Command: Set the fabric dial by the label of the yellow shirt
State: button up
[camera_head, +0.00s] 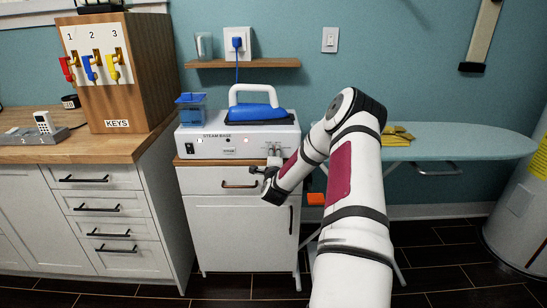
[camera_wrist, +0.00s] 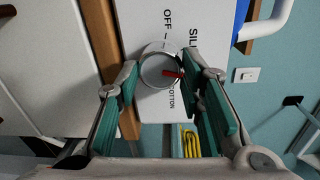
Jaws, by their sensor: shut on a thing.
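The fabric dial (camera_wrist: 153,72) is a round grey knob on the front panel of the white steam base (camera_head: 232,148). A red pointer on it points right in the wrist view. "OFF", a partly covered "SIL…" and "COTTON" are printed around it; other marks may be hidden by my finger. My gripper (camera_wrist: 166,78) is shut on the dial, a finger on each side; in the head view my gripper (camera_head: 269,176) is at the panel's right end. The yellow shirt (camera_head: 398,135) lies folded on the ironing board (camera_head: 460,143). Its label cannot be read.
A blue iron (camera_head: 257,111) with a white handle rests on the steam base, beside a blue tank (camera_head: 190,108). A wooden key box (camera_head: 140,70) and a grey tray (camera_head: 30,136) stand on the left counter. A white cabinet (camera_head: 238,240) is below the base.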

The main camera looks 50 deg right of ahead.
jog(key=m, duration=1.1)
jog(key=shift+f+t, duration=0.1)
jog(key=shift+t, duration=0.2)
dwell(0.4)
jog(key=o, duration=1.2)
jog(key=shift+c, duration=0.2)
jog(key=v, duration=1.2)
